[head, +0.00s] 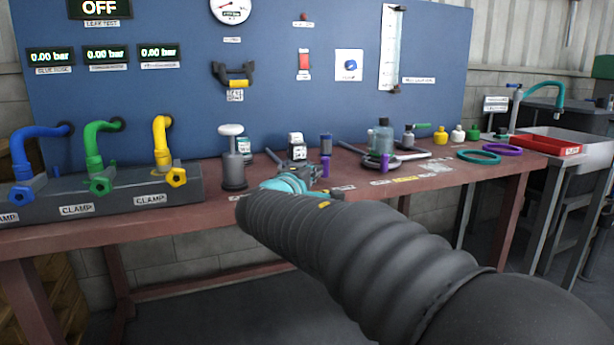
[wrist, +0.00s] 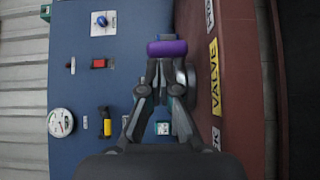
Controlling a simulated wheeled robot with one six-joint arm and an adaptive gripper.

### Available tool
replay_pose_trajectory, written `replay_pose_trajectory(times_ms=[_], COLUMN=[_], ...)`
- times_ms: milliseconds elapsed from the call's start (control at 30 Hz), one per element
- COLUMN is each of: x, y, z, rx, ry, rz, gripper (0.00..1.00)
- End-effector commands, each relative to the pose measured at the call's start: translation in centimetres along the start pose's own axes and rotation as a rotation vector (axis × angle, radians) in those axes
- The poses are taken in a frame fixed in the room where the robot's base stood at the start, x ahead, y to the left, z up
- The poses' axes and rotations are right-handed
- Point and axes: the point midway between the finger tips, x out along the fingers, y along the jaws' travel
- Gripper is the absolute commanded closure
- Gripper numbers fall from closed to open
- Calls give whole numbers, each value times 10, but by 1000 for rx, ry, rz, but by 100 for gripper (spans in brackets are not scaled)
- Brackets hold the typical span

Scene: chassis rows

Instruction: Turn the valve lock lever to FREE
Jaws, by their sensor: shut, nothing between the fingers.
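My gripper (head: 306,171) is over the workbench, in front of the blue panel. In the wrist view its dark fingers (wrist: 160,68) are together with nothing between them. A purple cylinder (head: 326,167) with a blue part above it stands just right of the fingers. It also shows in the wrist view (wrist: 167,48), right at the fingertips; I cannot tell if they touch it. A yellow label reading VALVE (wrist: 214,78) lies on the bench beside the fingers. I cannot clearly make out the lock lever or its setting; the gripper and fingers partly cover this area.
A grey plunger-topped canister (head: 234,170) stands left of my gripper. Clamps with blue, green and yellow hoses (head: 98,160) are farther left. Bottles (head: 383,137) and a teal ring (head: 478,157) stand to the right. The blue panel (head: 180,110) closes off the back.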

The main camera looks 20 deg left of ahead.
Motion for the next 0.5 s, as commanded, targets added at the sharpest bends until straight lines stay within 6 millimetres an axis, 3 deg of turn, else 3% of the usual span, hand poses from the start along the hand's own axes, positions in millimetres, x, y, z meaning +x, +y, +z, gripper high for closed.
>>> replay_pose_trajectory(times_ms=[200, 500], x=[20, 23], y=[1, 0], z=[0, 0], rx=[0, 0], ry=[0, 0], rz=[1, 1], gripper=[100, 100])
